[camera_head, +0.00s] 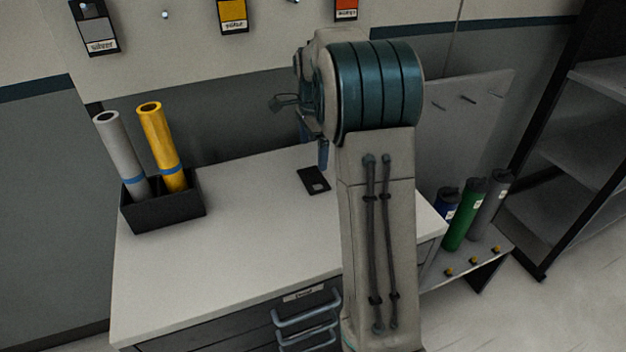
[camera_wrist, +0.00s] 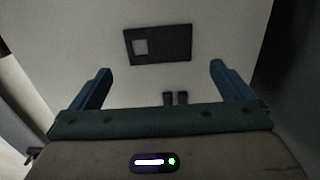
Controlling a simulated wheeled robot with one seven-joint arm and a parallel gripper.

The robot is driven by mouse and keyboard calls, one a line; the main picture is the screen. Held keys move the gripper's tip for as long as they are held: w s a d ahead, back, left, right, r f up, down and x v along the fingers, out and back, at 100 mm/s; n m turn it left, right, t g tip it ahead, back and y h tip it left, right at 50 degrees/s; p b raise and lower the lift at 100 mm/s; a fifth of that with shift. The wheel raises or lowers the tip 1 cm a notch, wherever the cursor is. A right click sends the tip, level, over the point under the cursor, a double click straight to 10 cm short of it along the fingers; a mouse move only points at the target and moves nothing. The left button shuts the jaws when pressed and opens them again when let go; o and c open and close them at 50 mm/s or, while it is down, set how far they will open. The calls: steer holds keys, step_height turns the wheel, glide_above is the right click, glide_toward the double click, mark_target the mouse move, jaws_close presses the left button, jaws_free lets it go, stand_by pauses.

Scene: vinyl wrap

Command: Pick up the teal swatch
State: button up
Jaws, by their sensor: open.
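A flat, dark, near-black card (camera_head: 314,180) with a small pale grey square lies on the white worktop, below my arm. It is the only swatch-like thing on the top; its teal colour cannot be made out. In the wrist view the card (camera_wrist: 174,42) is beyond the fingertips, roughly centred between them. My gripper (camera_wrist: 160,66) is open and empty, its two blue fingers wide apart and not touching the card. In the head view my arm mostly hides the gripper; a blue finger shows just above and right of the card.
A black holder (camera_head: 165,207) with a grey roll (camera_head: 122,155) and a yellow roll (camera_head: 162,145) stands at left on the worktop (camera_head: 240,250). Labelled cards hang on the wall. The worktop's left front is clear.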

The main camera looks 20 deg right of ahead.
mark_target(314, 179)
steer(key=shift+s+f+p, duration=0.1)
steer(key=shift+f+p, duration=0.2)
steer(key=shift+f, duration=3.7)
steer(key=c, duration=0.7)
steer(key=shift+r, duration=0.45)
step_height(314, 179, up, 3)
steer(key=shift+f, duration=0.1)
steer(key=s+d+r+b, duration=0.1)
steer(key=s+d+r, duration=0.5)
steer(key=d, duration=0.4)
steer(key=shift+r, duration=0.7)
